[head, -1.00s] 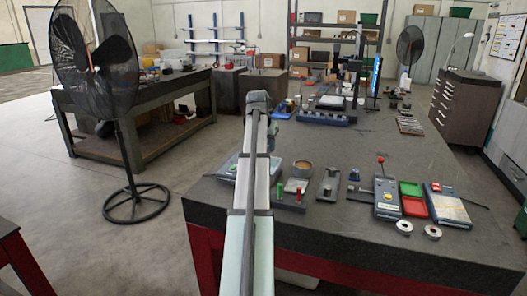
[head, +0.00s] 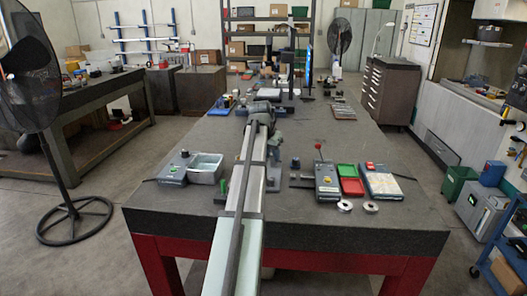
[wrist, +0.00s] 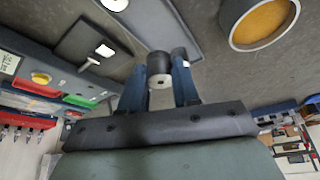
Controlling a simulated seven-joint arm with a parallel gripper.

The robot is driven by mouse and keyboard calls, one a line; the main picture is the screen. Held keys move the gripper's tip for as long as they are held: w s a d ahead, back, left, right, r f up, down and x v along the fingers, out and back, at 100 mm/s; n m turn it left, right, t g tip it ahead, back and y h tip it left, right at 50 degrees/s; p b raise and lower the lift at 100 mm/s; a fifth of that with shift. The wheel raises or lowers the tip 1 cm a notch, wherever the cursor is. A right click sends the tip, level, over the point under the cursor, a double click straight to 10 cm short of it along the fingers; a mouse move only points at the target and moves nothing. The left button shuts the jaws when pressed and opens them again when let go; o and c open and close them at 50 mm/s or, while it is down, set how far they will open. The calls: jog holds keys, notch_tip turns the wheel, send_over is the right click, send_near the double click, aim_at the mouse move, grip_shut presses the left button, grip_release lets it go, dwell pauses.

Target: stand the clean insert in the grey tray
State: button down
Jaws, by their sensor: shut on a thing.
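My gripper (wrist: 160,85) shows in the wrist view with its blue fingers closed on the sides of a small dark grey cylinder, an insert (wrist: 159,68) with a hole in its pale end face. Whether it is the clean one I cannot tell. In the head view my arm hides most of the gripper and the held insert.
A control box (head: 174,168) sits left of the tray. Right of my arm are a box with a red-knobbed lever (head: 326,181), green and red bins (head: 351,186) and two metal rings (head: 345,206). The wrist view shows a round orange-filled bowl (wrist: 262,22) close by.

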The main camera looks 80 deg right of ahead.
jog(key=shift+f, duration=3.05)
jog(key=c, duration=0.7)
grip_release()
jog(key=shift+c, duration=0.2)
jog(key=v, duration=1.4)
jog(key=shift+w+f, duration=0.1)
